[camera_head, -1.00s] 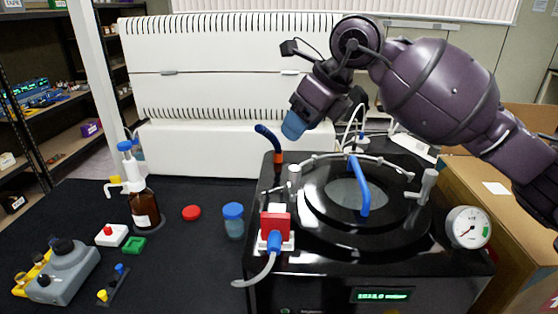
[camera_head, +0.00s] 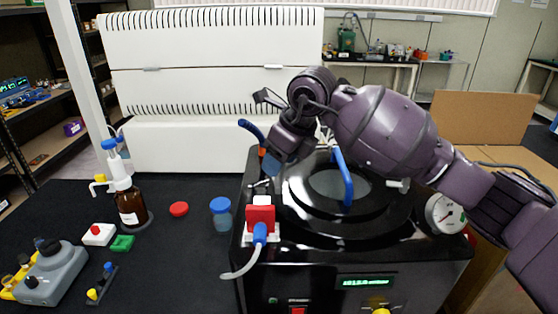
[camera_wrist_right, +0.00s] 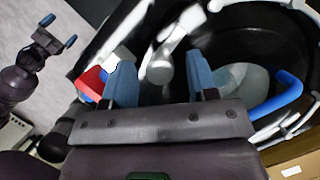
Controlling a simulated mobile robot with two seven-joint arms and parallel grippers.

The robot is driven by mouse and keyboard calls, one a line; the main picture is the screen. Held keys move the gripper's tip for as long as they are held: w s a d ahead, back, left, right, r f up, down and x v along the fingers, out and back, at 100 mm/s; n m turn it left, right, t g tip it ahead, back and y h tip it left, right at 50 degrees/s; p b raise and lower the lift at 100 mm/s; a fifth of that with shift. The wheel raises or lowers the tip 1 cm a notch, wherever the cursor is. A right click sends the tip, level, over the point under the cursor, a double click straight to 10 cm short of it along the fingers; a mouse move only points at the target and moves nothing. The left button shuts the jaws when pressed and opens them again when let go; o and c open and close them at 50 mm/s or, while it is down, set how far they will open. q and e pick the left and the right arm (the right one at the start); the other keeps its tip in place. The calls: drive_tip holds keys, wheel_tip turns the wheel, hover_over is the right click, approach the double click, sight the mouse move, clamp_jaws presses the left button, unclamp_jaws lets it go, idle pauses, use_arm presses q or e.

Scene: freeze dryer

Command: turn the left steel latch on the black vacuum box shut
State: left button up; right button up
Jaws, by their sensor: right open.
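The black vacuum box (camera_head: 345,262) stands at the table's right, with a round lid and a blue arched handle (camera_head: 345,180). My right gripper (camera_head: 271,163) is over the lid's left edge, largely hiding the left latch (camera_head: 262,186). In the right wrist view, my open right gripper (camera_wrist_right: 160,80) has its blue fingertips on either side of the steel latch knob (camera_wrist_right: 160,68), with gaps visible. The latch's bar runs up and right. Whether it touches a finger is unclear. My left gripper (camera_wrist_right: 58,31) shows apart from the box in the wrist view, open and empty.
A red-and-white valve block (camera_head: 260,215) with a blue hose fitting sits close in front of the left latch. A gauge (camera_head: 444,214) is at the box's right. A blue-capped jar (camera_head: 221,214) and brown bottle (camera_head: 129,206) stand left.

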drive_tip(key=shift+w+a+f, duration=0.1)
drive_tip(key=shift+a+f, duration=0.05)
drive_tip(key=shift+f, duration=0.3)
drive_tip(key=c, duration=0.9)
